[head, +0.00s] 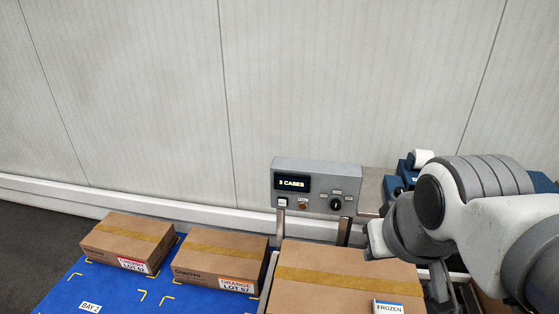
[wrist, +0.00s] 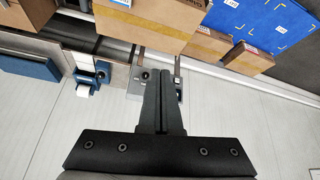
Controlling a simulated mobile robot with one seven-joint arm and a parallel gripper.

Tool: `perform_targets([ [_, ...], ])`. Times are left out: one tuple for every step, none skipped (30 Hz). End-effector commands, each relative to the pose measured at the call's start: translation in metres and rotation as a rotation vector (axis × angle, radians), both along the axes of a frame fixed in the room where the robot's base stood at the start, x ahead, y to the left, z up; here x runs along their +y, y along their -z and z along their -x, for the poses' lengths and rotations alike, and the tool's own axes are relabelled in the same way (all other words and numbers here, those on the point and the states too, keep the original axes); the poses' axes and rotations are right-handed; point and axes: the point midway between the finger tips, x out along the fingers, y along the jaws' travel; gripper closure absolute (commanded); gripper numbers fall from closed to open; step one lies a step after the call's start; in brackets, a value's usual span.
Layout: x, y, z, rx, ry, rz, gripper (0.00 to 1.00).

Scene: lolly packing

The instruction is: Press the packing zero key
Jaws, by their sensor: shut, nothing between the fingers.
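The grey control box (head: 317,186) stands on posts behind the cartons in the head view. Its lit display (head: 292,184) reads "3 CASES". The labels are too small to read, so I cannot tell which control is the zero key. In the wrist view my gripper (wrist: 160,74) is shut and empty, its fingers pointing towards the control box (wrist: 134,84) and hiding much of it. I cannot tell whether they touch it.
A large carton (head: 345,278) labelled FROZEN stands in front of the control box. Two smaller cartons, cherry (head: 127,242) and orange (head: 219,264), sit on a blue mat (head: 60,298) at left. A blue device with a white roll (head: 423,157) stands at right, partly behind my arm.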

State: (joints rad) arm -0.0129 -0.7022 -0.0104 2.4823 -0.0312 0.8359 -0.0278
Motion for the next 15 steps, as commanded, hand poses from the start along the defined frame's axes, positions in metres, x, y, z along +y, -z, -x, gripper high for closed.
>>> perform_targets([
  [-0.003, 0.015, -0.014, -0.015, -0.026, 0.025, 1.0],
  [-0.005, 0.019, -0.025, -0.029, -0.046, 0.045, 1.0],
  [-0.007, 0.027, -0.041, -0.053, -0.077, 0.075, 1.0],
  [-0.008, 0.032, -0.054, -0.072, -0.105, 0.101, 1.0],
  [-0.01, 0.038, -0.067, -0.094, -0.134, 0.129, 1.0],
  [-0.011, 0.047, -0.086, -0.122, -0.174, 0.166, 1.0],
  [-0.011, 0.053, -0.1, -0.143, -0.207, 0.194, 1.0],
  [-0.011, 0.059, -0.114, -0.166, -0.24, 0.223, 1.0],
  [-0.01, 0.068, -0.133, -0.195, -0.285, 0.262, 1.0],
  [-0.009, 0.075, -0.146, -0.217, -0.319, 0.291, 1.0],
  [-0.007, 0.082, -0.16, -0.238, -0.356, 0.319, 1.0],
  [-0.004, 0.092, -0.177, -0.267, -0.404, 0.356, 1.0],
  [-0.001, 0.1, -0.19, -0.289, -0.442, 0.385, 1.0],
  [0.002, 0.108, -0.202, -0.311, -0.481, 0.412, 1.0],
  [0.008, 0.12, -0.218, -0.34, -0.533, 0.448, 1.0],
])
